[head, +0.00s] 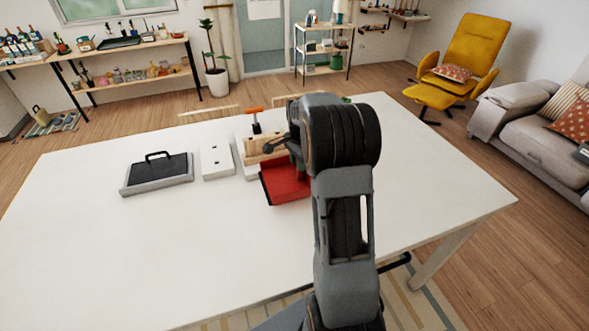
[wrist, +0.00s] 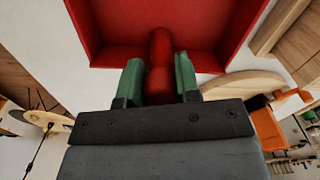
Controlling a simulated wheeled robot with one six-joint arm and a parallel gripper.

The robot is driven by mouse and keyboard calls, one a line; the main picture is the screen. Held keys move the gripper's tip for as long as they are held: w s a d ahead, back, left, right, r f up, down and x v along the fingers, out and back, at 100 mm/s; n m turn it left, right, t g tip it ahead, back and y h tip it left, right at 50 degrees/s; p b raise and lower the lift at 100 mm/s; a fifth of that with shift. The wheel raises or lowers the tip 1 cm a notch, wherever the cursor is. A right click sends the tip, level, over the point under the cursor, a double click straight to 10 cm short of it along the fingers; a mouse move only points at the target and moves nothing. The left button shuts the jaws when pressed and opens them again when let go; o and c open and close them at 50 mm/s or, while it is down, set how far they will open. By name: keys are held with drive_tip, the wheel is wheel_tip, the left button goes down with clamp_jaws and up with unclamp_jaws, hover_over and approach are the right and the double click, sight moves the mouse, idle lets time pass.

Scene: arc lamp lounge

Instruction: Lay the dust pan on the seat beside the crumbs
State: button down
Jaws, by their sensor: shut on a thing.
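The red dust pan (head: 285,184) is over the middle of the white table in the head view, partly behind my arm. In the wrist view, the tray of the dust pan (wrist: 185,52) fills the upper middle, its handle pointing towards me. My gripper (wrist: 160,75) has its green fingers closed on either side of that red handle. I cannot tell whether the pan touches the tabletop. Two seats show in the head view: a grey sofa (head: 545,128) at the right and a yellow armchair (head: 475,50) behind it. I cannot make out crumbs on either.
The white table (head: 180,250) carries a dark tray with a handle (head: 157,172), a white box (head: 216,161) and a wooden block piece (head: 262,144) close to the pan. The table's left and front are clear. A yellow footstool (head: 436,94) stands before the armchair.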

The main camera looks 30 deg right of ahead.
sight(295, 178)
drive_tip(key=shift+w+a+f, duration=0.35)
drive_tip(key=shift+a+f, duration=0.1)
drive_tip(key=shift+f, duration=0.2)
wheel_tip(295, 178, down, 3)
drive_tip(key=shift+w+a+p, duration=0.15)
drive_tip(key=shift+p, duration=0.25)
drive_tip(key=shift+f, duration=0.3)
drive_tip(key=shift+f, duration=0.2)
drive_tip(key=c, duration=0.8)
unclamp_jaws()
drive_tip(key=shift+r, duration=0.1)
